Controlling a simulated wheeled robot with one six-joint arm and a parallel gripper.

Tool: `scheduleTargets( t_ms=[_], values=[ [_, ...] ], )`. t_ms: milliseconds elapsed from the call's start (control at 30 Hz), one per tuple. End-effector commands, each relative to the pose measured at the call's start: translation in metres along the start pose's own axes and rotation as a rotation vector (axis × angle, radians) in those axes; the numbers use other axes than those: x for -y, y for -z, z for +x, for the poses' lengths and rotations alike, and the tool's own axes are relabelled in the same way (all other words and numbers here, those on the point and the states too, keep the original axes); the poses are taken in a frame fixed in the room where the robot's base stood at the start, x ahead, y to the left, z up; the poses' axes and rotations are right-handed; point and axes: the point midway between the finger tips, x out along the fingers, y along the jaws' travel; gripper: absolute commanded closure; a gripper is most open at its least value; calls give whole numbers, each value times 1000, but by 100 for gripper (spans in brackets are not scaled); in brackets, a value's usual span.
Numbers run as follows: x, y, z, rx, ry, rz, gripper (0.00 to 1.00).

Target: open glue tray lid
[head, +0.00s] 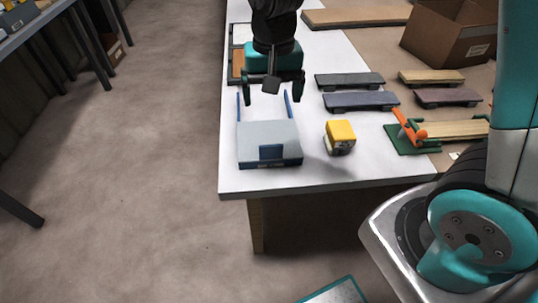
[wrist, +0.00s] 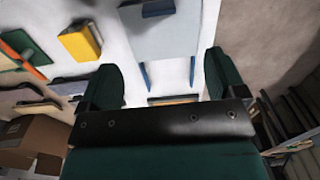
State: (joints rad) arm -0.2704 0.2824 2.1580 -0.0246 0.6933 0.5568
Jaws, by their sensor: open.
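The glue tray (head: 243,163) sits near the front left of the white table, a low box with a dark blue base. Its pale grey lid (head: 255,132) lies over the top and looks down, with a blue handle (head: 270,152) at the front edge. Two thin blue arms stick up at its back. My gripper (head: 272,88) is open and empty above and behind the tray. In the wrist view the lid (wrist: 165,38) lies beyond my open gripper (wrist: 163,68), with the handle (wrist: 157,8) at the top edge. The tray's inside is hidden.
A yellow-topped block (head: 340,133) stands right of the tray. Further right are blue-grey sanding boards (head: 360,101) and a green board with an orange clamp (head: 410,130). A cardboard box (head: 455,40) is at the back right. Open floor lies left of the table.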

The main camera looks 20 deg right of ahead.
Motion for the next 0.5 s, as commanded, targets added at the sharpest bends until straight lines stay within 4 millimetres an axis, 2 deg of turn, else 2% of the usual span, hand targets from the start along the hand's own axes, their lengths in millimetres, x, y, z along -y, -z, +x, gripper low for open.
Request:
scheduleTargets(
  t_ms=[100, 267, 500],
  values=[
    [-1, 9, 14, -2, -22, 46, 11],
    [-1, 8, 37, 0, -24, 47, 11],
    [-2, 7, 91, 2, -24, 45, 11]
  ],
)
